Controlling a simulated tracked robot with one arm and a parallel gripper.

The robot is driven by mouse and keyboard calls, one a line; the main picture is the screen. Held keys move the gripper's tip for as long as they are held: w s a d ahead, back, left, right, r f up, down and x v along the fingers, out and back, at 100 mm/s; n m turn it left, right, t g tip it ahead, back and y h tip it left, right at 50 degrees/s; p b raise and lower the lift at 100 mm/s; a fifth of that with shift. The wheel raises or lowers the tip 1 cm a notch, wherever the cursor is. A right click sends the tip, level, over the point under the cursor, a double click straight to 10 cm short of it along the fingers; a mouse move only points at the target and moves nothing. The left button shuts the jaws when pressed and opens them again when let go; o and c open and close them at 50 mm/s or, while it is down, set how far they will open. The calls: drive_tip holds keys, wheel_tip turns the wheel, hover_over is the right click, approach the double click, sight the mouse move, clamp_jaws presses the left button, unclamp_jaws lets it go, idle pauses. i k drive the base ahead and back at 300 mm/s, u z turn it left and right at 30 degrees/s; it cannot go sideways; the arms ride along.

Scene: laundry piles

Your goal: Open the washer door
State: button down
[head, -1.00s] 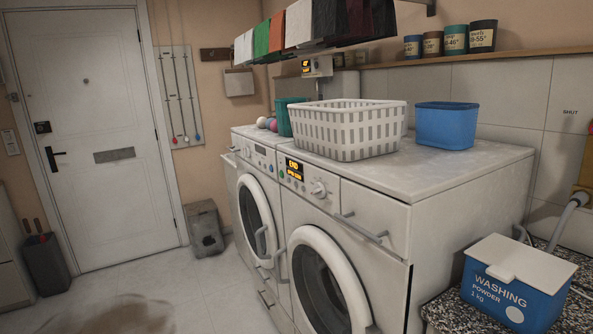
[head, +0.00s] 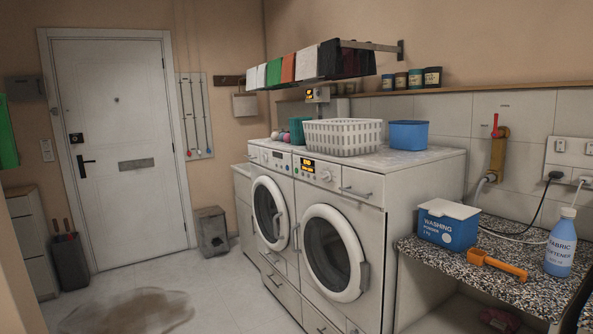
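Two white front-loading machines stand side by side in the middle of the head view. I cannot tell from labels which machine is the washer. My gripper is not in view.
A speckled counter (head: 440,258) at right bears a washing powder box (head: 447,235), an orange scoop (head: 497,265) and a fabric softener bottle (head: 561,244). A white basket (head: 342,150) and blue tub (head: 408,146) sit on the machines. The floor (head: 215,290) before them is mostly clear.

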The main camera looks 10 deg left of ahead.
sight(358, 280)
drive_tip(key=u, duration=0.25)
drive_tip(key=k, duration=0.1)
drive_tip(key=u, duration=0.95)
drive_tip(key=i, duration=1.8)
drive_tip(key=z, duration=1.2)
